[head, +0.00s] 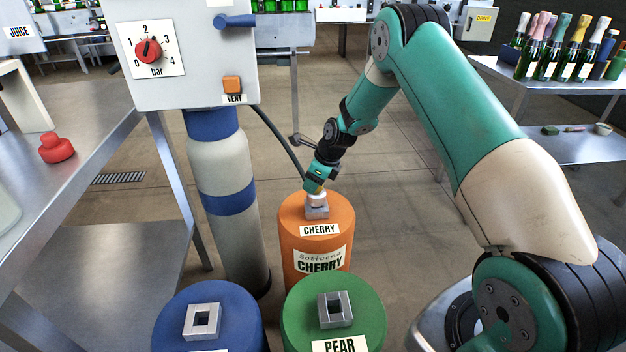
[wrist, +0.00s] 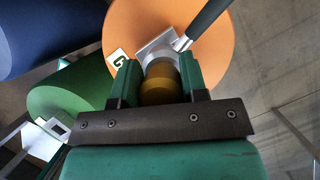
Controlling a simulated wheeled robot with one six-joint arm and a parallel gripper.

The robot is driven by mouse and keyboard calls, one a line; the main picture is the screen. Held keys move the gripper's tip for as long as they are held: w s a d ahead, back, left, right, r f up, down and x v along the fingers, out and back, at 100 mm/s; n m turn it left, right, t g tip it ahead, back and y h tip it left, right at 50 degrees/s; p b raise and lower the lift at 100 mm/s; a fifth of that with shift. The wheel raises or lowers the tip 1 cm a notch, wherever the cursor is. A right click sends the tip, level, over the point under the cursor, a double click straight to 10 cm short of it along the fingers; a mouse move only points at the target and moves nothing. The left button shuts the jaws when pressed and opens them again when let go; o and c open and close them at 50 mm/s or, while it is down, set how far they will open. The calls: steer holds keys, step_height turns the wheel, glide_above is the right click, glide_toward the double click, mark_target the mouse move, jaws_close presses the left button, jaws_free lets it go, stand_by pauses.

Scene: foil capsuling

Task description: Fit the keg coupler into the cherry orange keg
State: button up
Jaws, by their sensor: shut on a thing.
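The orange keg (head: 300,251) labelled CHERRY stands on the floor in the middle of the head view, and its orange top (wrist: 130,20) fills the upper middle of the wrist view. A grey square fitting (head: 317,210) sits on that top. My gripper (head: 316,190) is right above the fitting, shut on the keg coupler (wrist: 158,85), which has a brassy round body and a pale collar. The coupler's lower end is at the fitting; I cannot tell how deep it sits. A dark hose (head: 278,140) runs to it from the grey box.
The green PEAR keg (head: 370,310) and a blue keg (head: 170,320) stand in front, each with a square fitting. A grey gas cylinder (head: 222,170) stands behind left under the box with the bar dial (head: 148,50). A steel table is at left. Floor right of the orange keg is clear.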

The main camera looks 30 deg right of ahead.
steer(key=shift+f, duration=0.5)
steer(key=o, duration=1.2)
steer(key=shift+f, duration=0.1)
steer(key=shift+o, duration=0.2)
steer(key=p+v, duration=0.1)
steer(key=v, duration=1.6)
steer(key=shift+r+p, duration=0.2)
steer(key=shift+p, duration=0.1)
steer(key=shift+s, duration=0.1)
